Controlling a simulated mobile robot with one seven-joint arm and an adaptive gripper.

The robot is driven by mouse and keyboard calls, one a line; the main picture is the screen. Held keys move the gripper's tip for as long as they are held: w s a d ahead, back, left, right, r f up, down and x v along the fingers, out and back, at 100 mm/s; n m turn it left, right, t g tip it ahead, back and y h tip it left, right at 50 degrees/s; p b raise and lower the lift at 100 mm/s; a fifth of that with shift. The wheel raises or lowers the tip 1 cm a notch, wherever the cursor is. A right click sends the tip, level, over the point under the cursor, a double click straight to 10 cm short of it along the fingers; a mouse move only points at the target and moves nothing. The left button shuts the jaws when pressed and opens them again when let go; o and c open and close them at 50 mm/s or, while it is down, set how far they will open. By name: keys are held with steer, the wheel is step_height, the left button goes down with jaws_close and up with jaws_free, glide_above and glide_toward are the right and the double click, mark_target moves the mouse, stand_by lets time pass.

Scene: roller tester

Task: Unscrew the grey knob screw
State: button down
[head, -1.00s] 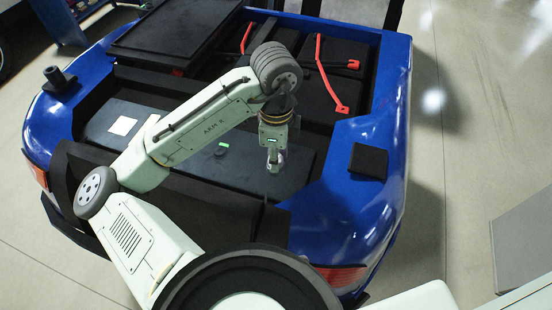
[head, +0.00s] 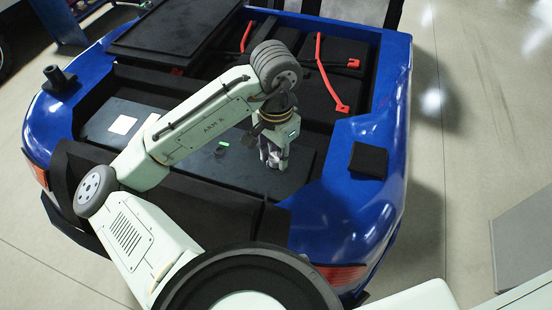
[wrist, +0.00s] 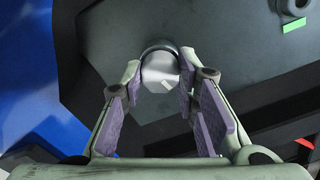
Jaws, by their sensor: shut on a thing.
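The grey knob screw (wrist: 160,72) stands on the dark panel (wrist: 210,60), with its pale round head toward the wrist camera and a dark ring around its far edge. My gripper (wrist: 160,88) is shut on the knob, with its purple-padded fingers at the knob's left and right sides. In the head view my gripper (head: 272,160) points down at the right part of the panel (head: 190,165) and hides the knob. The knob's threads are not visible.
A second small knob (wrist: 293,7) with a green label (wrist: 294,25) sits on the panel. Red bars (head: 325,75) lie in the bay behind my arm. The blue body (head: 350,215) rises around the panel, with a black pad (head: 368,160) at right.

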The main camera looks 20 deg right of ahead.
mark_target(276, 157)
steer(key=shift+n, duration=0.4)
steer(key=n, duration=0.2)
steer(key=shift+n, duration=0.4)
steer(key=shift+r, duration=0.5)
steer(key=shift+r, duration=0.7)
steer(key=shift+r, duration=0.1)
steer(key=shift+r, duration=3.15)
